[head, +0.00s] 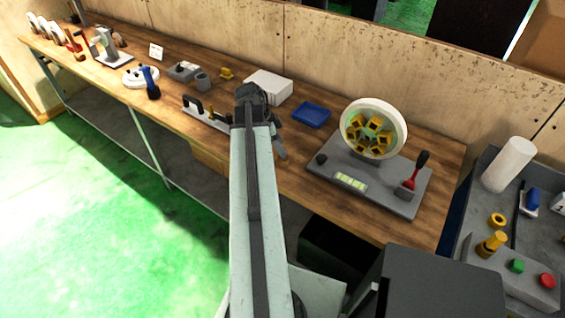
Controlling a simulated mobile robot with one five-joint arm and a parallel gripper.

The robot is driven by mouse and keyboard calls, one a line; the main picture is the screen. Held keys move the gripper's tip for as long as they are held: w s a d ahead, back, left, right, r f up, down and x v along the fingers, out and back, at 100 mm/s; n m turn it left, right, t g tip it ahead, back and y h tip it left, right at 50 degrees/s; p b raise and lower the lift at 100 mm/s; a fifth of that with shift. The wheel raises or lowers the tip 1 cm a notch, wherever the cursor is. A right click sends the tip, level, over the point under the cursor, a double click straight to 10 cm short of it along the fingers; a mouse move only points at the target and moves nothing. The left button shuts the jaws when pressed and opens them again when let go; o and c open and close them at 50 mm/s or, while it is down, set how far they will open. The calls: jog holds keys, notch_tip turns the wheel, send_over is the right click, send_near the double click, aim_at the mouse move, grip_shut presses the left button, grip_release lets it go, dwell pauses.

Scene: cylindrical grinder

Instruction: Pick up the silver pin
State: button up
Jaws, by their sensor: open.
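My arm reaches up the middle of the head view and bends down over the wooden workbench (325,158). My gripper (281,152) shows as a small dark shape just right of the arm, partly hidden by it, over the bench. Its jaws are open, and I see nothing held in them. I cannot make out the silver pin; it may be too small to tell or hidden behind my arm. Left of the arm lies a pale bar-like fixture (206,115) with a black handle and a brass-coloured part; its right end is hidden by the arm.
A grinding wheel balancing stand (370,185) with a white-rimmed wheel (374,128) stands right of my gripper. A blue tray (311,115) and a white box (268,85) are behind. A grey machine with buttons (510,275) is at far right. Bare bench lies near the stand's left.

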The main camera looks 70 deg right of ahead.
jog(key=b+x, duration=0.2)
jog(key=x, duration=0.1)
jog(key=shift+w+f, duration=0.1)
jog(key=shift+f, duration=0.15)
jog(key=shift+r, duration=0.2)
grip_shut()
